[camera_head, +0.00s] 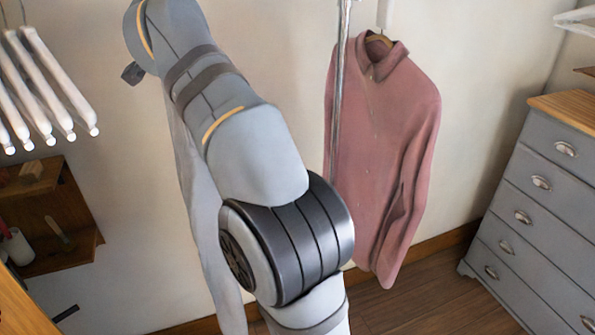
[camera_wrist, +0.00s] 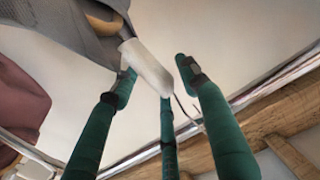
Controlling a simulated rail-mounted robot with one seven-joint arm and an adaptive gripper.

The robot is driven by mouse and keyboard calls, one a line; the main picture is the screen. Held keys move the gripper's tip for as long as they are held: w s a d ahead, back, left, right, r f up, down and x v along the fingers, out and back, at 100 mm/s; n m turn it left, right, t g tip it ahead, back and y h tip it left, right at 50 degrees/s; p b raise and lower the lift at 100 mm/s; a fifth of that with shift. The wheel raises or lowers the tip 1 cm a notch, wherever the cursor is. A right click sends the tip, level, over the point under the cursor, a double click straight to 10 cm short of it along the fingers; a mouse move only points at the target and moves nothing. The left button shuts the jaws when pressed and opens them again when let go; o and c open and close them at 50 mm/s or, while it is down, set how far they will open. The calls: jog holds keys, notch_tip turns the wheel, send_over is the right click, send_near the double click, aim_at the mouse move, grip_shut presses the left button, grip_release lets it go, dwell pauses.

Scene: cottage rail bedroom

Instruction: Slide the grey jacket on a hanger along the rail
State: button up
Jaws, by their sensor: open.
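The grey jacket (camera_head: 203,215) hangs behind my arm in the head view, mostly hidden by it. In the wrist view its dark grey cloth (camera_wrist: 65,28) fills the top left, with a piece of wooden hanger (camera_wrist: 104,24) at its collar. A white hanger neck (camera_wrist: 148,66) runs from there between the fingers. My gripper (camera_wrist: 155,78) is open, its green fingers around the white neck; I cannot tell whether any finger touches it. The metal rail (camera_wrist: 272,86) crosses the wrist view diagonally beyond the fingers. My gripper cannot be made out in the head view.
A pink shirt (camera_head: 385,130) hangs to the right of my arm, near a vertical metal pole (camera_head: 338,90). A grey chest of drawers (camera_head: 540,215) stands at the right. White rods (camera_head: 45,85) and a wooden shelf (camera_head: 50,220) are at the left. A wooden beam (camera_wrist: 245,128) runs beside the rail.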

jog(key=shift+f, duration=0.25)
jog(key=shift+c, duration=0.2)
jog(key=shift+r, duration=0.15)
jog(key=shift+c, duration=1.4)
jog(key=shift+b+v, duration=1.2)
jog(key=shift+v, duration=1.25)
jog(key=b+v, duration=0.2)
jog(key=v, duration=0.6)
jog(key=shift+w+r, duration=0.1)
jog(key=shift+r, duration=0.05)
jog(key=p+x, duration=0.3)
jog(key=x, duration=0.6)
jog(key=shift+w+a, duration=0.1)
jog(key=shift+w, duration=0.2)
